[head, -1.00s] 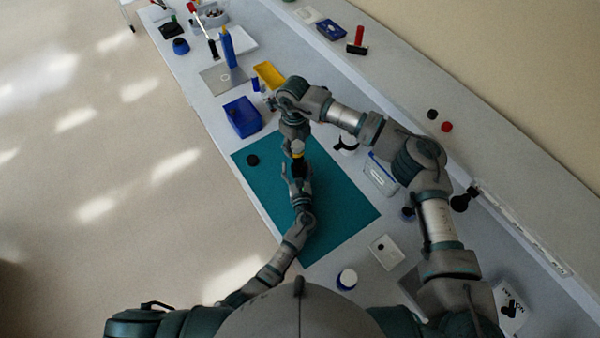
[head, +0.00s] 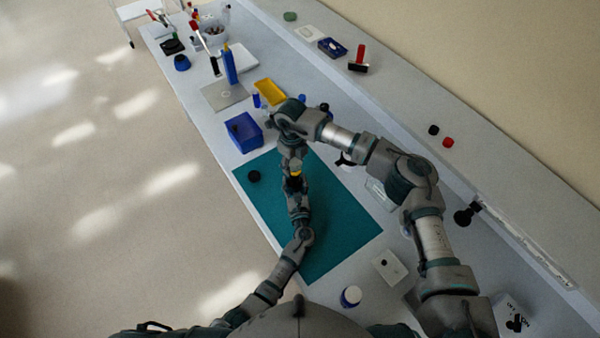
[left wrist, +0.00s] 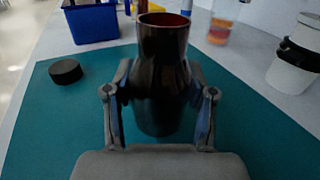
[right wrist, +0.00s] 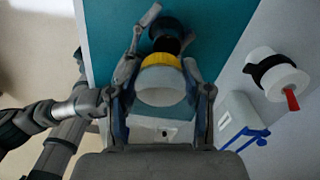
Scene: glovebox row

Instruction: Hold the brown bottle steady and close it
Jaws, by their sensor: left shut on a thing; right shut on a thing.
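The brown bottle (left wrist: 162,80) stands upright between the fingers of my left gripper (left wrist: 160,105), which is shut on it. Its open mouth shows in the left wrist view. My right gripper (right wrist: 160,95) is shut on a cap-like piece (right wrist: 160,86), whitish with a yellow rim. In the right wrist view the dark bottle (right wrist: 166,28) lies just beyond this piece. In the head view the yellow of the piece (head: 295,169) shows between the two grippers, above the bottle. Whether it touches the bottle is unclear. A black round cap (left wrist: 66,71) lies on the teal mat.
The teal mat (head: 335,220) is mostly clear to the right of my left arm. A blue bin (head: 244,132) and a yellow tray (head: 270,92) stand beyond it. A white bottle with a black band (left wrist: 296,55) stands right of the mat.

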